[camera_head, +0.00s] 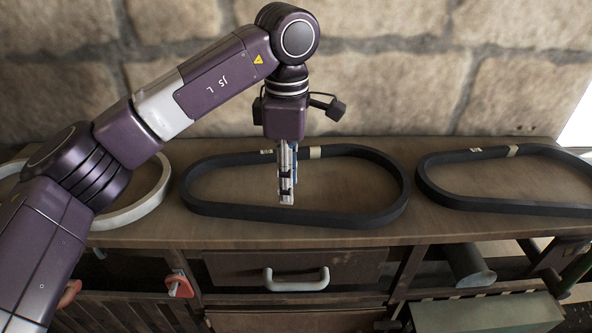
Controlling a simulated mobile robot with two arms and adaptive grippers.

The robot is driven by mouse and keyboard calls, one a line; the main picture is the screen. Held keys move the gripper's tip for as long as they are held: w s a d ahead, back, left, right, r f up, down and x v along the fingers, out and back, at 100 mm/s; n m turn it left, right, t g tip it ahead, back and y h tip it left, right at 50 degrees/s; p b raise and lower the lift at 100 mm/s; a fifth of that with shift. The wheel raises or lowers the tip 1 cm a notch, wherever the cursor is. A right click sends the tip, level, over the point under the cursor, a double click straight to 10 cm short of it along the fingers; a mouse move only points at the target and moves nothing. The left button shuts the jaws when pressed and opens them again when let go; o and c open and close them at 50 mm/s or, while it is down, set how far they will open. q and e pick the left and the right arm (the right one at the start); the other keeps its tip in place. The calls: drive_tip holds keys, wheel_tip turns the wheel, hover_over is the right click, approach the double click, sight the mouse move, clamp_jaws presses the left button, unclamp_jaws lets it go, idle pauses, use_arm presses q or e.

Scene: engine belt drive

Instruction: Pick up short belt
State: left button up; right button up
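Three belts lie flat on the wooden workbench (250,235). A black oval belt (290,216) is in the middle, a second black belt (480,206) is at the right and runs to the picture edge, and a white belt (150,205) is at the left, partly hidden by my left arm. I cannot tell which is the short belt. My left gripper (286,198) points down over the middle belt's inside, with its fingers close together in this view. It holds nothing that I can see. Whether the fingers are apart is unclear. My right gripper is out of view.
A stone wall (420,70) stands close behind the bench. Below the top are a drawer with a pale handle (296,280), a red-and-white clip-like part (179,286) and a green box (490,312) at the lower right. The bench inside the middle belt is bare.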

sight(290, 211)
use_arm(q)
drive_tip(key=s+f+p, duration=0.1)
drive_tip(key=f+p, duration=0.1)
drive_tip(key=f, duration=0.1)
drive_tip(key=shift+s+d, duration=0.1)
drive_tip(key=shift+s, duration=0.3)
drive_tip(key=f, duration=0.1)
drive_tip(key=f+p, duration=0.1)
drive_tip(key=shift+w+f, duration=0.35)
drive_tip(key=shift+w, duration=0.05)
drive_tip(key=shift+f, duration=0.5)
drive_tip(key=shift+s, duration=0.1)
clamp_jaws()
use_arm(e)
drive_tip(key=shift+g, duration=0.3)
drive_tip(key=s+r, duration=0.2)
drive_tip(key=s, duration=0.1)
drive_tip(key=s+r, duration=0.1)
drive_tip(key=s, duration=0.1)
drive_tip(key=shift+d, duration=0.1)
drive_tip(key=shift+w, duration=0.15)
